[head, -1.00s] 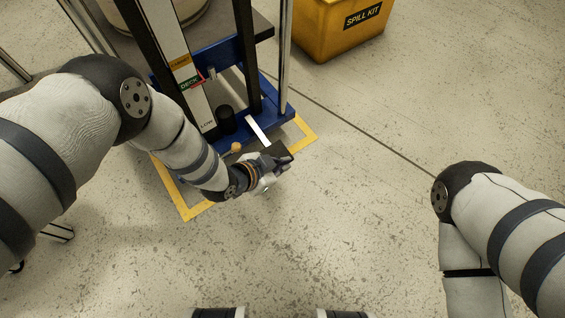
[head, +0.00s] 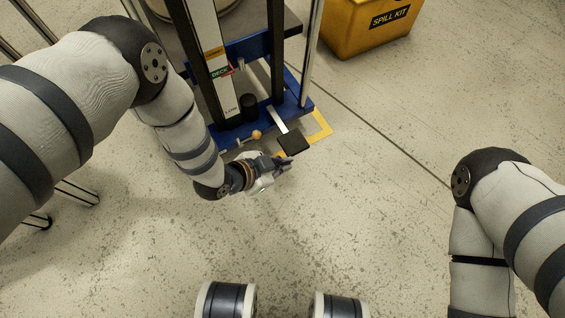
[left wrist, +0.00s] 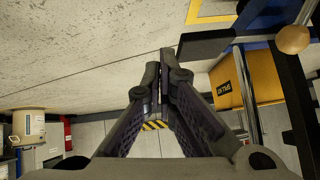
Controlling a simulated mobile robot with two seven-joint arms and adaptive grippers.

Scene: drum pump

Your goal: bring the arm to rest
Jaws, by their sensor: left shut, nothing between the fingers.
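My left arm comes in from the left in the head view and ends at my left gripper (head: 285,164), which is shut and empty. It is in front of a blue-framed lifting stand, close to the black pedal (head: 293,143) at the end of a light bar. In the left wrist view the fingertips of my left gripper (left wrist: 160,80) meet, with nothing between them. The pedal (left wrist: 205,43) and a wooden ball knob (left wrist: 292,39) show beside the fingers there. The knob also shows in the head view (head: 257,134). My right arm is at the right edge; its gripper is out of view.
The blue stand base (head: 297,103) has upright posts and a scale with labels. A yellow spill kit bin (head: 368,25) stands behind it to the right. Yellow tape (head: 321,122) marks the floor around the stand. The speckled floor in front is clear.

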